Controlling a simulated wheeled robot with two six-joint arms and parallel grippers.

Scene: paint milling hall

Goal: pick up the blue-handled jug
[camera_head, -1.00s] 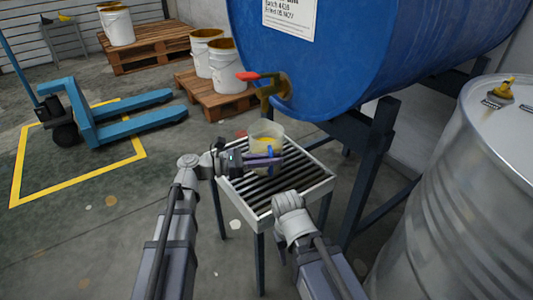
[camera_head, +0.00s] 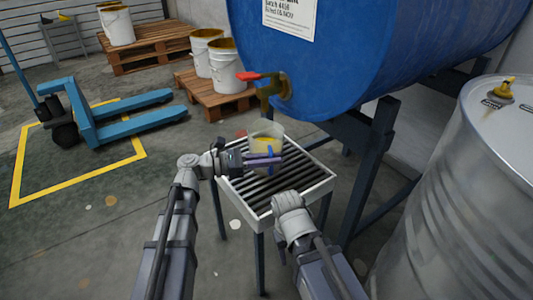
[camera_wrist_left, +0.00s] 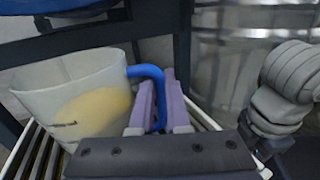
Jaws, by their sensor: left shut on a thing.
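The blue-handled jug (camera_head: 266,131) is a translucent pale vessel with yellow contents, at the far end of the slatted stand (camera_head: 289,212), below the drum's tap. Its blue handle (camera_wrist_left: 151,73) faces my left gripper (camera_head: 270,160). In the left wrist view the two purple fingers of that gripper (camera_wrist_left: 163,105) are closed on the handle, one on each side. The jug (camera_wrist_left: 75,92) looks slightly tilted there. I cannot tell whether its base is still touching the slats. My right arm reaches over the near side of the stand, but its fingers do not show.
A blue drum (camera_head: 350,50) with a red-levered tap (camera_head: 268,83) hangs close above the jug on a dark frame (camera_head: 372,165). A metal drum (camera_head: 465,190) stands at right. White buckets (camera_head: 228,68) on pallets and a blue pallet truck (camera_head: 110,115) are at left.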

